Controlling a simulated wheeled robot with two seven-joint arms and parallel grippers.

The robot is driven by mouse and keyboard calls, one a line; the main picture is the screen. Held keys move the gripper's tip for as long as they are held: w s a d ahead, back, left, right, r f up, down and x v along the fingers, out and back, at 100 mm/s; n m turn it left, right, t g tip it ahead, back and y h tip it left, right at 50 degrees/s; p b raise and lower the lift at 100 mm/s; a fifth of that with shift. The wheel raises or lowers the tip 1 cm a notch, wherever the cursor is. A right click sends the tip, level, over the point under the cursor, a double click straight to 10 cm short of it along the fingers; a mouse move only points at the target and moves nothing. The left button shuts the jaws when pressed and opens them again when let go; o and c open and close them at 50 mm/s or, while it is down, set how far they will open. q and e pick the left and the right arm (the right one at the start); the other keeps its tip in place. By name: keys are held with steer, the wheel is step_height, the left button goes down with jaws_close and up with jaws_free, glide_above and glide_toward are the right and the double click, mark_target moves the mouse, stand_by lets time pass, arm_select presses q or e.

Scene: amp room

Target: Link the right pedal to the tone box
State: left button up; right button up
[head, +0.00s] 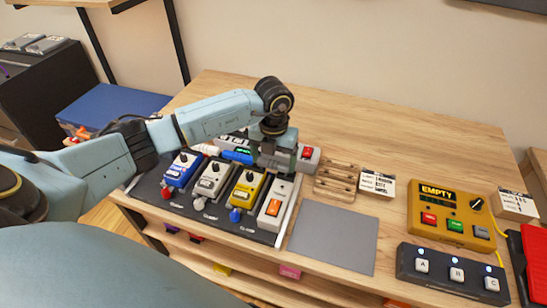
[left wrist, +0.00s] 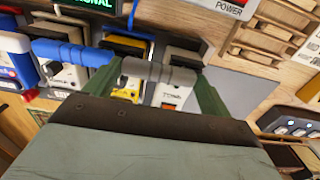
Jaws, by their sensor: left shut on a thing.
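A yellow pedal (head: 246,193) is the rightmost of three pedals on the dark board, beside a white box with an orange switch (head: 274,208), likely the tone box. My left gripper (head: 272,166) is over the back ends of these two. In the left wrist view, its green fingers (left wrist: 162,80) are shut on a grey link piece (left wrist: 155,72). The link spans the yellow pedal (left wrist: 126,88) and the white box (left wrist: 170,97). I cannot tell whether its ends are seated. A blue link (head: 238,156) bridges the pedals farther left. My right gripper is out of view.
A blue pedal (head: 182,168) and a grey-white pedal (head: 213,179) stand left of the yellow one. A wooden rack (head: 336,179) is to the right. A grey mat (head: 333,237) is bare. A yellow console reading EMPTY (head: 449,212) and a switch box (head: 452,275) stand farther right.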

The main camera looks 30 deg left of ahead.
arm_select(q)
steer(key=shift+f, duration=0.15)
stand_by(0.5)
steer(key=o, duration=0.9)
steer(key=shift+r+p, duration=2.75)
steer(key=shift+r, duration=0.75)
